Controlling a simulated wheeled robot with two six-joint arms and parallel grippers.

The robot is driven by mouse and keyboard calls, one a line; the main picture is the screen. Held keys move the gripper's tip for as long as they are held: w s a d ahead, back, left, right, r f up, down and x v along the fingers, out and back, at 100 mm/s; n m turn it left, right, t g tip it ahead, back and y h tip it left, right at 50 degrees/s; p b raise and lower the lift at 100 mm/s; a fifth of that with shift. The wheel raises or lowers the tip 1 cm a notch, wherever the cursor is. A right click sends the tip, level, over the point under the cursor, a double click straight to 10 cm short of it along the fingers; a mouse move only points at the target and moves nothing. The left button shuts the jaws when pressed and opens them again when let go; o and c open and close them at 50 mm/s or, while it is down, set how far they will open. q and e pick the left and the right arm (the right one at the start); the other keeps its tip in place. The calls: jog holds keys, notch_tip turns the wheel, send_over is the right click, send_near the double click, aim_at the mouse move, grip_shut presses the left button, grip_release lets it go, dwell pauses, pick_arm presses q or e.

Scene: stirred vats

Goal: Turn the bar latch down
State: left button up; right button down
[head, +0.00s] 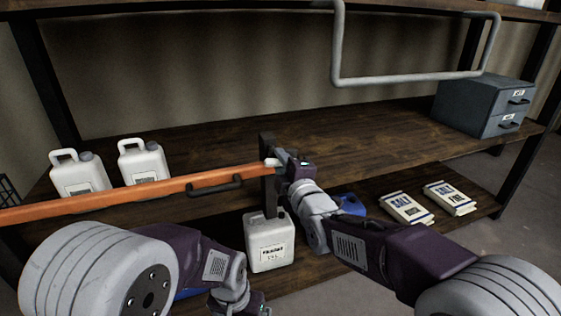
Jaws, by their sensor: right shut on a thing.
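An orange bar (120,191) with a dark pull handle (215,185) runs from the left edge to a dark upright post (267,185) in the middle of the head view. At the post, my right gripper (279,162) is shut on a small pale piece, which I take to be the bar latch (270,163). The gripper hides most of it, so its exact angle cannot be told. My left gripper (242,305) hangs low at the bottom edge, away from the bar, and its fingers are too cut off to read.
Two white jugs (80,178) stand on the shelf behind the bar. A white labelled canister (269,245) stands below the post. Bags (405,208) and a blue item (350,204) lie on the lower shelf. A grey drawer box (478,107) is at right; a grey pipe frame (410,80) hangs above.

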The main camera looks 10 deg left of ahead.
jog(key=shift+m, duration=0.3)
jog(key=m+b, duration=0.1)
jog(key=m, duration=0.2)
jog(key=shift+f+m+b, duration=0.15)
jog(key=shift+m+b, duration=0.15)
jog(key=shift+b, duration=0.05)
jog(key=m+b, duration=0.1)
jog(key=m, duration=0.3)
jog(key=shift+m+b, duration=0.3)
jog(key=m+b, duration=0.1)
jog(key=m, duration=0.3)
jog(key=shift+b, duration=0.35)
jog(key=shift+m+b, duration=0.85)
jog(key=shift+m, duration=1.65)
jog(key=c, duration=1.3)
grip_release()
